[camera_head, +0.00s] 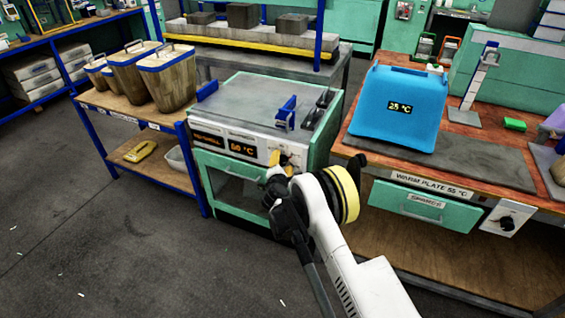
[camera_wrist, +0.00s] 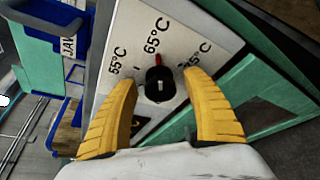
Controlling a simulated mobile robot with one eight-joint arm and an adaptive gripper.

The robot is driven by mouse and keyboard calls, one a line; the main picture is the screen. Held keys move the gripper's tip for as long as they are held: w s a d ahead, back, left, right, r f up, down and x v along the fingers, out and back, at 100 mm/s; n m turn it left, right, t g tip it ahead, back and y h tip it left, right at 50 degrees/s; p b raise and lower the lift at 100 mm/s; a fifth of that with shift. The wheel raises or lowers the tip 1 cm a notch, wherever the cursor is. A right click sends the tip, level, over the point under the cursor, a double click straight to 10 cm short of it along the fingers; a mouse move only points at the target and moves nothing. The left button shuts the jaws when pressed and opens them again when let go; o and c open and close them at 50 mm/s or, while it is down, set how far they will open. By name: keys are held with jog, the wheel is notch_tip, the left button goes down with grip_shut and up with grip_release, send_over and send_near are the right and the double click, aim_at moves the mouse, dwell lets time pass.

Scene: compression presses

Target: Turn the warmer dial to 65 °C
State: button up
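The warmer dial (camera_wrist: 160,84) is a round black knob with a red pointer, on a pale plate in the wrist view. The pointer is aimed up at the 65°C mark, with other marks to its left and right. My gripper (camera_wrist: 160,76) is open, its yellow fingers on either side of the knob with visible gaps. In the head view my gripper (camera_head: 281,163) is at the right end of the green warmer's front panel (camera_head: 228,144) and largely hides the dial there. The orange display (camera_head: 242,144) on that panel seems to read about 50 °C.
A blue box (camera_head: 398,108) showing 25 °C stands on the bench to the right. That bench has a warm plate sign (camera_head: 432,186) and another black knob (camera_head: 507,223). A shelf with bins (camera_head: 139,76) stands left. Grey floor is clear in front.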

jog(key=shift+s, duration=0.1)
jog(key=v, duration=1.2)
